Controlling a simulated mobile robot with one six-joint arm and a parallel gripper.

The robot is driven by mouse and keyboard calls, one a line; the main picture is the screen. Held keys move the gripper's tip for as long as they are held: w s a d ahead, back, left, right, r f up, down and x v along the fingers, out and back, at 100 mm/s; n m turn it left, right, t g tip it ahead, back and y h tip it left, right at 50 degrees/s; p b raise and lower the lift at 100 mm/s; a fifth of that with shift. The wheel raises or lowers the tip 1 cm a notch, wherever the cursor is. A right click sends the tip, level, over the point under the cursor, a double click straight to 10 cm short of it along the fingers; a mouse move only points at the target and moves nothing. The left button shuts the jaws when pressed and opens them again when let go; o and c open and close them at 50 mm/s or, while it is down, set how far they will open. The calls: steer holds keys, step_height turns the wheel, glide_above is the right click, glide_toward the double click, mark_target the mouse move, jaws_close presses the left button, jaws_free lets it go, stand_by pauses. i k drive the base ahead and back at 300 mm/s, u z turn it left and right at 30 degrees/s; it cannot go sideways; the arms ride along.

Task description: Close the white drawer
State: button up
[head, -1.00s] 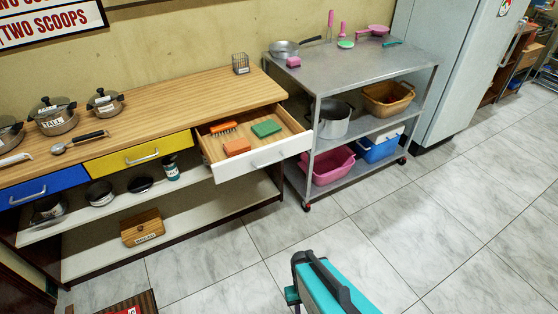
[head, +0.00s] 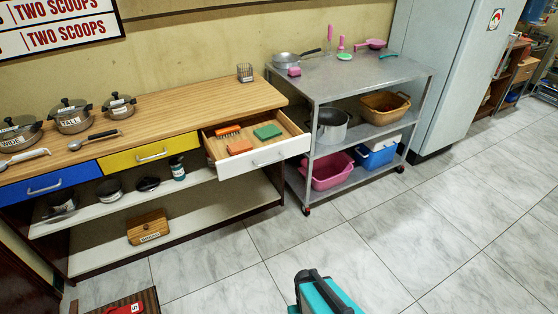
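The white drawer (head: 268,157) is pulled out at the right end of the wooden counter, with a grey handle on its front. Inside it lie a green sponge (head: 267,131), an orange sponge (head: 240,147) and an orange brush (head: 228,130). A teal and black part of my own arm shows at the bottom edge, in front of the counter and apart from the drawer. My gripper's fingers do not show.
The yellow drawer (head: 148,155) and blue drawer (head: 48,186) beside it are shut. A grey metal cart (head: 345,80) stands close to the white drawer's right side. Tiled floor (head: 225,265) in front is clear; a dark mat (head: 150,299) lies at lower left.

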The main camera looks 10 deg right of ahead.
mark_target(293, 142)
steer(key=z, duration=0.05)
steer(key=k, duration=0.2)
steer(key=u, duration=0.15)
steer(key=i, duration=0.9)
steer(key=z, duration=0.7)
steer(key=k, duration=0.3)
steer(key=z, duration=0.1)
